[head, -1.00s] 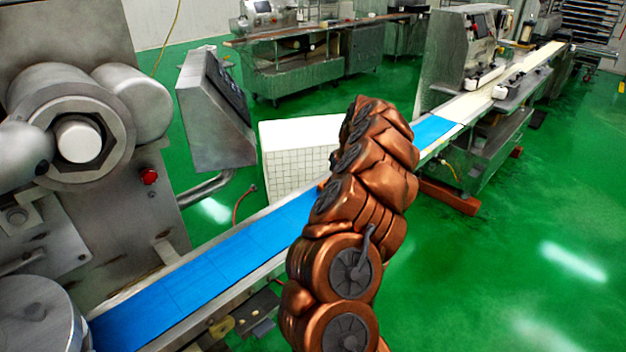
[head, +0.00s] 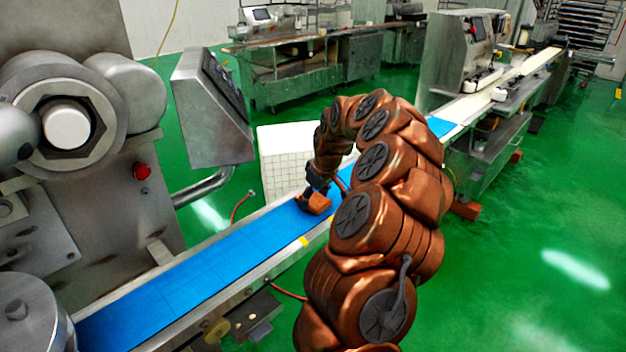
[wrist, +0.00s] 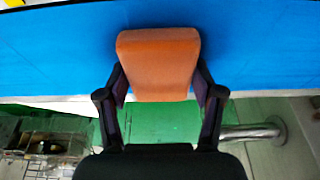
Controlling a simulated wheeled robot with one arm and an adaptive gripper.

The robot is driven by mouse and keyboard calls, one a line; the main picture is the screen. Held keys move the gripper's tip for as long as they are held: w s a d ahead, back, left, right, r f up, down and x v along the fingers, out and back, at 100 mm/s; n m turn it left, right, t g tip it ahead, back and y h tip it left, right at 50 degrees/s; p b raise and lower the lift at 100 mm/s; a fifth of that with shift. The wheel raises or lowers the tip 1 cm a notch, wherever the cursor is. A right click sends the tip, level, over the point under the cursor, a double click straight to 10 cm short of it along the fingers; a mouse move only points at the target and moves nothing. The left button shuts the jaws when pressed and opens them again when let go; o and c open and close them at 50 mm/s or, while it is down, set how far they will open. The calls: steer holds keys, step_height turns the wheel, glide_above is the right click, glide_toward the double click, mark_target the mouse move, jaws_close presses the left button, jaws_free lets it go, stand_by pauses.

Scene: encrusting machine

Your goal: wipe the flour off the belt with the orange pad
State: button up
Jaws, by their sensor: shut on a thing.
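The orange pad (wrist: 158,62) is held between the two fingers of my gripper (wrist: 160,88) in the wrist view. In the head view the orange pad (head: 315,203) is at the blue belt (head: 215,262), near the belt's far part, with my gripper (head: 318,185) just above it. The wrist view shows the blue belt (wrist: 60,50) behind the pad. I cannot tell whether the pad touches the belt. No flour is clearly visible on the belt in either view; my arm hides part of the belt in the head view.
The steel encrusting machine (head: 90,190) stands at the left, with its control panel (head: 212,108) overhanging behind the belt. A white gridded box (head: 285,160) is behind the belt. A second machine (head: 465,60) stands at the right. Green floor at the right is clear.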

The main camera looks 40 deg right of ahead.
steer(key=shift+a+f, duration=0.1)
steer(key=shift+a, duration=0.35)
steer(key=shift+r+p, duration=0.95)
steer(key=shift+r, duration=3.25)
steer(key=shift+a, duration=0.1)
